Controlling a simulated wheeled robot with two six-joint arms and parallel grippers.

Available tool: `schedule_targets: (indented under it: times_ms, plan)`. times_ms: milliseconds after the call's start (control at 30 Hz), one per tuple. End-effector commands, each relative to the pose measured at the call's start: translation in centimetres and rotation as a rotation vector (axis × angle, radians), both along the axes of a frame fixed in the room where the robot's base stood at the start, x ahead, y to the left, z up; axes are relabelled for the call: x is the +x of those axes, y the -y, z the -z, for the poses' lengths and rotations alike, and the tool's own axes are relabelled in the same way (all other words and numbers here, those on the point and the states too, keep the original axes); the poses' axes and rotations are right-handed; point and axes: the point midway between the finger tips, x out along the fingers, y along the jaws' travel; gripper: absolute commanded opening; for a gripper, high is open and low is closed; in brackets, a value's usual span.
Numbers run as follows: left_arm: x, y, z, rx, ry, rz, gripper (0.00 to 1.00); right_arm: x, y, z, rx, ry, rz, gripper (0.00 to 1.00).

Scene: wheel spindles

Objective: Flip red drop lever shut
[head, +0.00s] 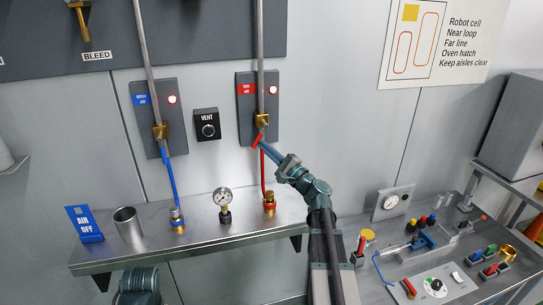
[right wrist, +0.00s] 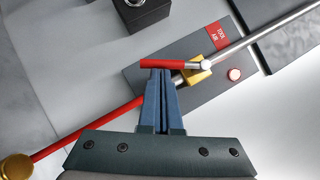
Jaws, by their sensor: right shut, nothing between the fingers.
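The red drop lever (head: 257,140) hangs off the brass valve (head: 262,120) on the right grey panel, tilted down and to the left. In the right wrist view the lever (right wrist: 168,64) slants away from the line of the pipe and red hose, its pivot end at the brass valve (right wrist: 194,71). My right gripper (head: 262,147) is shut and empty, its blue fingertips right at the lever. In the right wrist view the fingertips (right wrist: 160,71) are just under the lever's middle; I cannot tell whether they touch. My left gripper is not in view.
A second panel (head: 159,118) with a blue hose stands to the left, with a VENT knob box (head: 206,124) between. Below, a steel shelf (head: 147,247) carries a gauge (head: 223,198), a cup (head: 128,225) and a blue AIR OFF sign (head: 84,223).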

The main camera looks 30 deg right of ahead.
Motion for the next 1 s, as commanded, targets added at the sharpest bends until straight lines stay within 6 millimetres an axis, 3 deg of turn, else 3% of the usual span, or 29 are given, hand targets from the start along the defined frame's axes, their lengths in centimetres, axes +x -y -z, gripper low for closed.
schedule_targets:
  times_ms: [33,233,1000]
  plan:
    - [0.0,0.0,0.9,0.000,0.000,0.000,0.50,0.1,-0.6,0.5,0.045,0.011,-0.002,0.00]
    - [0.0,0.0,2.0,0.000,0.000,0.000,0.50,0.3,-1.7,-0.1,0.215,0.052,-0.003,0.00]
    - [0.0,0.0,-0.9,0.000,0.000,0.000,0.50,1.2,-4.9,-3.0,0.225,0.053,-0.001,0.00]
